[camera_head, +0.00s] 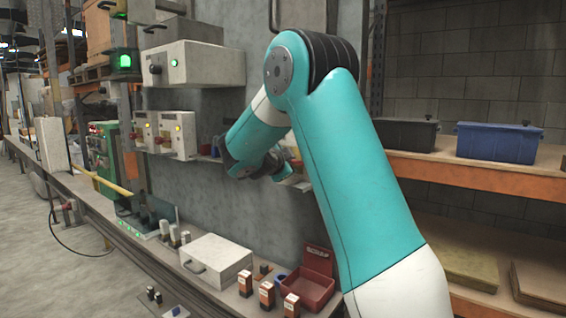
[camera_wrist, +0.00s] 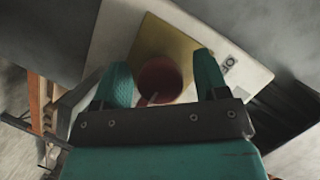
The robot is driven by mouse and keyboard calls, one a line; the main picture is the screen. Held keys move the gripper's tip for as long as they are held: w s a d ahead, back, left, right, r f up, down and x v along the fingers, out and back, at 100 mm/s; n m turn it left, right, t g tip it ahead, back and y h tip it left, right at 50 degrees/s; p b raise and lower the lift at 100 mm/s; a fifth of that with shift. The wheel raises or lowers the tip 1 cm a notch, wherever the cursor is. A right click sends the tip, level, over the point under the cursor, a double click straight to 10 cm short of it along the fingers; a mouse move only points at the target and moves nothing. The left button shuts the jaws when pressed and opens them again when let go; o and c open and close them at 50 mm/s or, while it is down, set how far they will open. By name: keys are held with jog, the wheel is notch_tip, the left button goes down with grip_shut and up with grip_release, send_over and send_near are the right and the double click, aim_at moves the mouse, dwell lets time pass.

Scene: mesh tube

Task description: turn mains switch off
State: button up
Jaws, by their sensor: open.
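A round red switch knob (camera_wrist: 158,80) sits on a yellow plate on a pale box (camera_wrist: 247,70) in the wrist view. Small dark markings are on the box to the right of the plate. My gripper (camera_wrist: 163,68) is open, with one teal finger on each side of the knob. I cannot tell whether the fingers touch it. The knob's lower part is partly hidden by my gripper. In the head view my gripper (camera_head: 284,163) is in front of the grey wall panel, and this knob is not clearly visible there.
Dark (camera_head: 406,133) and blue (camera_head: 497,143) bins stand on the right shelf.

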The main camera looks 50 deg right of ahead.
jog(key=c, duration=0.9)
jog(key=n+g, duration=0.1)
jog(key=n, duration=0.2)
jog(key=shift+g+y, duration=0.3)
jog(key=shift+g, duration=0.1)
jog(key=n+g+p, duration=0.2)
jog(key=n, duration=0.1)
jog(key=shift+r, duration=0.1)
jog(key=n+g+p, duration=0.2)
jog(key=n+p, duration=0.2)
jog(key=shift+g, duration=0.4)
jog(key=shift+n+g+h+p, duration=0.4)
jog(key=shift+n+g+p, duration=0.4)
jog(key=shift+n+p, duration=0.65)
jog(key=shift+p, duration=0.3)
